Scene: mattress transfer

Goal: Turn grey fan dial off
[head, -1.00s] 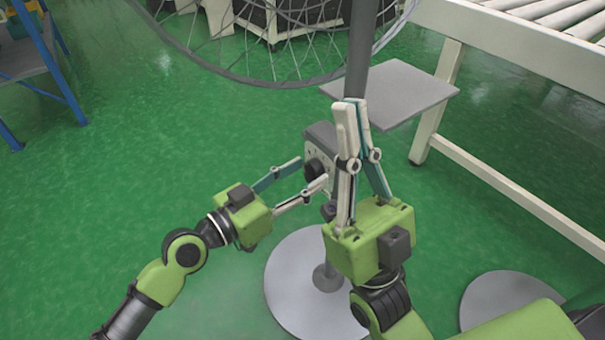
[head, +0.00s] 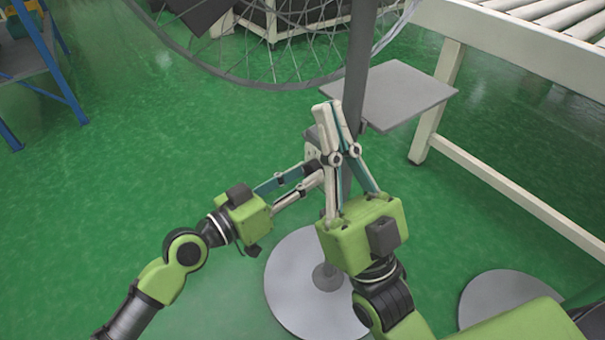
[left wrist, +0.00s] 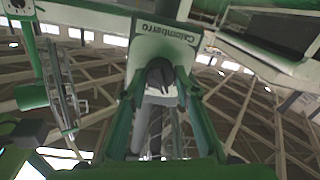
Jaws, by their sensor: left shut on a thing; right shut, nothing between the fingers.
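The grey fan stands on a pole (head: 357,70) with a round base (head: 292,270). Its grey control box (head: 311,137) is mostly hidden behind my fingers in the head view. In the left wrist view the box (left wrist: 165,33) carries upside-down lettering, and the dark dial (left wrist: 160,76) sits between my fingers. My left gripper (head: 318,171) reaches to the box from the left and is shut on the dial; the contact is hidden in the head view. My right gripper (head: 328,112) is shut and empty, pointing up in front of the box and pole.
The fan's wire cage (head: 285,70) hangs above. A grey plate (head: 395,95) and a roller conveyor (head: 490,40) with pale legs stand to the right. A blue-framed stand (head: 50,60) is at the far left. Green floor at left is clear.

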